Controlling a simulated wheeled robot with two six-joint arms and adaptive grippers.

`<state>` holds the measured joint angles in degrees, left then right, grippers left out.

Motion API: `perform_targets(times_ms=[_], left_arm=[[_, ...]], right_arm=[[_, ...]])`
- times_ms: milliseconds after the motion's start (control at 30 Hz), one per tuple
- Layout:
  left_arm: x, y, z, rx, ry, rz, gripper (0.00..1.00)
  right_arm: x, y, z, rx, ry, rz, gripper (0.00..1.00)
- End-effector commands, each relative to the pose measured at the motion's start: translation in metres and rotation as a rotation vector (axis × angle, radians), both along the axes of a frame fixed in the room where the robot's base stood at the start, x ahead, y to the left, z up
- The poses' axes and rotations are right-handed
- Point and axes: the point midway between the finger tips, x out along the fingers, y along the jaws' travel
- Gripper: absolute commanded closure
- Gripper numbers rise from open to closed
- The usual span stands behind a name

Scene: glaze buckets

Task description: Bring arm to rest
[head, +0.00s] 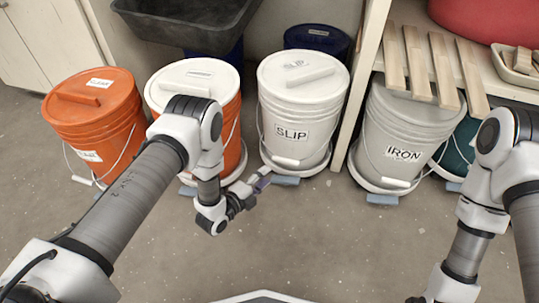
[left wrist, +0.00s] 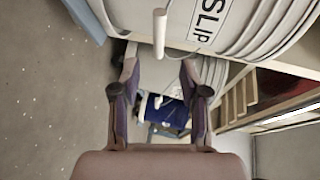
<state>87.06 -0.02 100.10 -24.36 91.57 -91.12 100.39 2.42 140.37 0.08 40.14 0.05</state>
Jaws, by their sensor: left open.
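My left arm reaches in from the left in the head view, and its gripper (head: 262,182) is near the foot of the white SLIP bucket (head: 297,95). In the left wrist view the two fingers (left wrist: 160,84) are apart with nothing held between them. The SLIP bucket (left wrist: 245,22) and the white grip of its bail handle (left wrist: 160,32) show beyond the fingertips. I cannot tell whether a finger touches the bucket. My right arm (head: 480,205) hangs at the right, and its gripper is cut off by the bottom edge.
An orange bucket (head: 105,118) and a white-lidded orange bucket (head: 238,115), partly behind my left arm, stand left. A grey IRON bucket (head: 400,125) stands right, under wooden slats (head: 418,62) on a shelf. A dark basin (head: 190,30) is above. Open floor (head: 300,240) lies in front.

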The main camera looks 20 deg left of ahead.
Motion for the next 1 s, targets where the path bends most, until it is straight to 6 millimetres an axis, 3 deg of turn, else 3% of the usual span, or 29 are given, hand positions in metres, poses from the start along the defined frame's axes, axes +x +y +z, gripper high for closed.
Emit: perform_targets(times_ms=[167, 267, 367, 400, 433, 567, 700, 900, 1000], left_arm=[[0.000, 0.000, 0.000, 0.000, 0.000, 0.000, 0.55], [0.006, 0.000, 0.014, 0.000, -0.013, 0.001, 0.55], [0.015, 0.003, 0.051, 0.000, -0.035, 0.007, 0.55], [0.010, 0.009, 0.072, 0.006, -0.009, 0.026, 0.55], [0.001, 0.015, 0.078, 0.011, 0.052, 0.052, 0.55], [-0.071, 0.044, 0.063, -0.149, 0.513, 0.275, 0.55], [-0.157, 0.067, 0.047, -0.359, 0.919, 0.601, 0.55], [-0.272, 0.085, 0.039, -0.599, 1.291, 1.134, 0.55], [-0.311, 0.090, 0.041, -0.714, 1.372, 1.410, 0.55]], right_arm=[[0.000, 0.000, 0.000, 0.000, 0.000, 0.000, 1.00], [0.000, 0.000, 0.007, 0.000, 0.000, 0.000, 1.00], [0.000, 0.000, 0.025, 0.000, 0.001, 0.000, 1.00], [-0.001, 0.000, 0.039, 0.000, 0.001, 0.001, 1.00], [-0.001, 0.000, 0.046, 0.000, 0.001, 0.001, 1.00], [0.000, 0.000, 0.064, 0.000, 0.001, 0.002, 1.00], [-0.001, 0.000, 0.071, 0.000, 0.003, 0.003, 1.00], [-0.001, 0.000, 0.070, 0.000, 0.003, 0.004, 1.00], [-0.001, 0.000, 0.070, 0.000, 0.003, 0.004, 1.00]])
